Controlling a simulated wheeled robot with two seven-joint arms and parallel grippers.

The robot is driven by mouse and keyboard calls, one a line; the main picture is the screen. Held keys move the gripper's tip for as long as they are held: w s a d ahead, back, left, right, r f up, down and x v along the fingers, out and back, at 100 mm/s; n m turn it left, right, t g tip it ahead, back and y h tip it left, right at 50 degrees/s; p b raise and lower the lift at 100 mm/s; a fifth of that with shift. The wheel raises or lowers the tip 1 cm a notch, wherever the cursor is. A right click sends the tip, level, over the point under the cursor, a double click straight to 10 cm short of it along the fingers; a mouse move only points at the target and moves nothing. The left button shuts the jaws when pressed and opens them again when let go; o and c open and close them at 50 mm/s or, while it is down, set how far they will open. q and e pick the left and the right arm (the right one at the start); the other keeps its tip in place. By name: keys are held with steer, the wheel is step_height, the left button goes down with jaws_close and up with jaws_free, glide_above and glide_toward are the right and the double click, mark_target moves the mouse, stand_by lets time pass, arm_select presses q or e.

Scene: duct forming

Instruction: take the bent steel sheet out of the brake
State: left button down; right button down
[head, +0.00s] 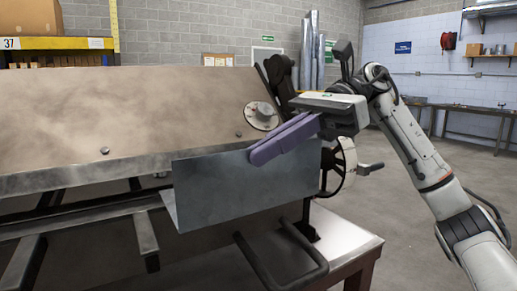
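The bent steel sheet (240,190) is a grey panel, roughly upright, at the right front of the brake (90,110). A narrow folded flange shows at its lower left. My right gripper (262,153), with purple fingers, comes in from the right. Its fingers are close together over the sheet's top edge and look shut on it; the far side of the grip is hidden. The sheet covers part of the brake behind it, so I cannot tell whether its back edge touches the brake. My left gripper is out of view.
A dial (261,115) and a handwheel (345,165) are near the brake's right end. A dark bent handle (285,262) sticks out below the sheet, over a pale table corner (345,235). Open floor (400,235) lies to the right.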

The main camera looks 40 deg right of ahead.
steer(key=shift+w+r, duration=0.1)
steer(key=w+p, duration=0.3)
steer(key=w, duration=0.1)
steer(key=shift+d+p, duration=0.3)
steer(key=shift+p, duration=0.05)
